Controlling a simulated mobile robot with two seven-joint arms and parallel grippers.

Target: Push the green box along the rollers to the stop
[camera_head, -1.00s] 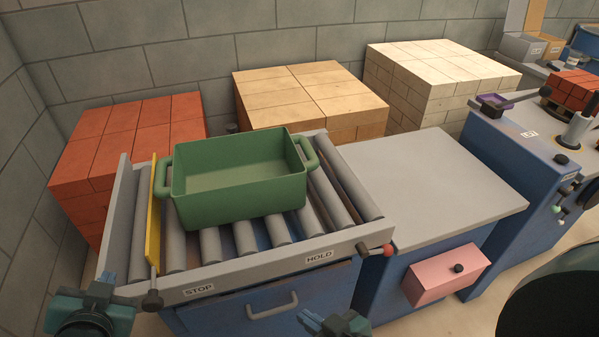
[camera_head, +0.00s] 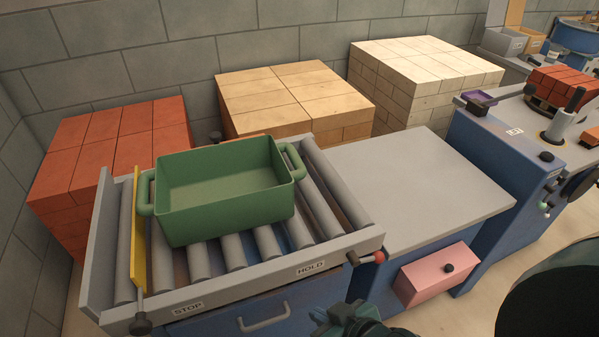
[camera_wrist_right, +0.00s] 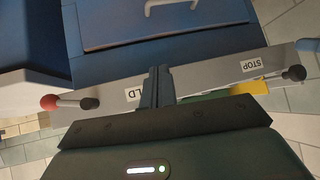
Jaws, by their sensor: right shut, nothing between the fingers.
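The green box (camera_head: 226,205) sits upright and empty on the grey rollers (camera_head: 268,243) of the conveyor. Its left handle reaches the yellow stop plate (camera_head: 138,245); I cannot tell whether they touch. My right gripper (camera_head: 335,318) is low in front of the conveyor, shut and empty, apart from the box. In the right wrist view its closed fingers (camera_wrist_right: 157,85) show in front of the conveyor's front rail (camera_wrist_right: 205,85), partly covering the HOLD label. The yellow plate's edge (camera_wrist_right: 240,89) shows there too. My left gripper is out of view.
The front rail carries a black knob (camera_head: 140,324) by STOP and a red-tipped lever (camera_head: 366,258) by HOLD. A bare grey tabletop (camera_head: 420,185) adjoins on the right, with a pink drawer (camera_head: 436,276) below. Red (camera_head: 75,165), tan (camera_head: 295,95) and cream (camera_head: 425,70) brick stacks stand behind.

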